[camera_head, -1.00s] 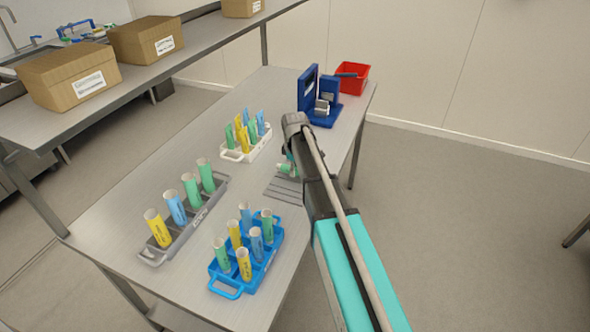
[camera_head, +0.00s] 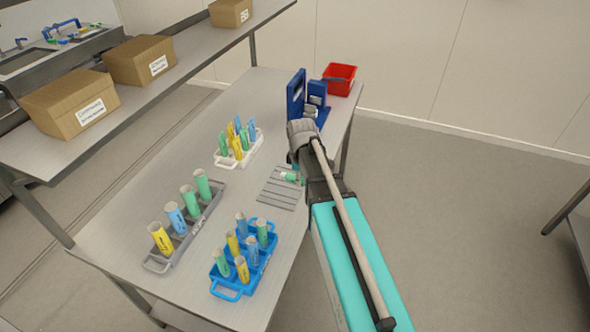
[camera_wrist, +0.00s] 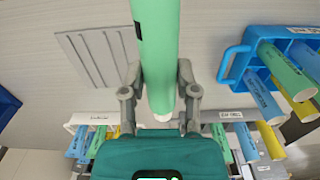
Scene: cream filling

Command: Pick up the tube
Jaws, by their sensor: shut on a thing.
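A green tube (camera_wrist: 155,45) is held between the two fingers of my gripper (camera_wrist: 160,92) in the wrist view. The gripper is shut on it, and the tube runs up out of the top of the picture. In the head view the green tube (camera_head: 290,177) shows as a small piece beside my arm, over or near the grooved grey mat (camera_head: 278,196). My arm hides most of the gripper there. I cannot tell the tube's height above the table. In the wrist view the mat (camera_wrist: 92,55) lies to the left of the tube.
A white rack (camera_head: 222,162), a grey rack (camera_head: 158,264) and a blue rack (camera_head: 226,293) hold several upright tubes. A blue device (camera_head: 295,95) and a red bin (camera_head: 341,76) stand at the table's far end. Cardboard boxes (camera_head: 70,103) sit on the shelf at left.

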